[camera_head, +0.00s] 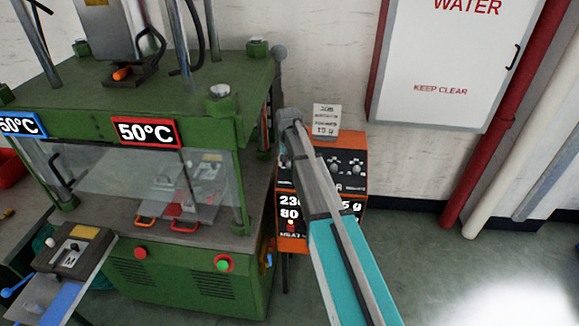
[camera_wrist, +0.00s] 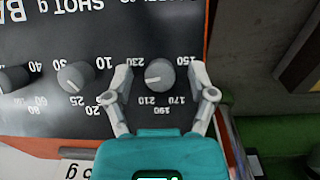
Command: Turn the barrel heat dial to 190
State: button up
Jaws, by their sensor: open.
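The barrel heat dial (camera_wrist: 159,74) is a round grey knob on a dark panel, seen upside down in the wrist view. Its scale runs 150, 170, 190, 210, 230. Its light pointer line faces left, close to the 230 mark. My gripper (camera_wrist: 160,78) is open, with one pale finger on each side of the knob and gaps between fingers and knob. In the head view my arm reaches the orange control box (camera_head: 350,160) and hides part of its panel. The box's display (camera_head: 290,206) shows a partly covered number starting with 23, and 80.
Two more knobs, a middle one (camera_wrist: 76,76) and one at far left (camera_wrist: 14,78), sit beside the dial. A card (camera_head: 326,118) stands on the box. The green press (camera_head: 190,90) with a 50°C display stands left. A white cabinet (camera_head: 455,60) hangs right.

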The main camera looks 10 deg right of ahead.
jog(key=shift+f, duration=0.1)
grip_shut()
dwell(0.4)
jog(key=shift+n, duration=0.3)
jog(key=n+h, duration=0.1)
jog(key=n, duration=0.1)
jog(key=shift+n+h, duration=0.4)
jog(key=n+h+b, duration=0.1)
jog(key=n, duration=0.2)
jog(key=shift+s+f+h, duration=0.1)
jog(key=shift+h, duration=0.2)
jog(key=n+h, duration=0.1)
jog(key=n, duration=0.1)
jog(key=n+t+b, duration=0.1)
jog(key=n, duration=0.1)
jog(key=shift+s+h, duration=0.1)
jog(key=shift+h, duration=0.3)
jog(key=shift+a+n+t+h+b, duration=0.1)
jog(key=shift+n+t+h+b, duration=0.5)
jog(key=shift+n, duration=1.5)
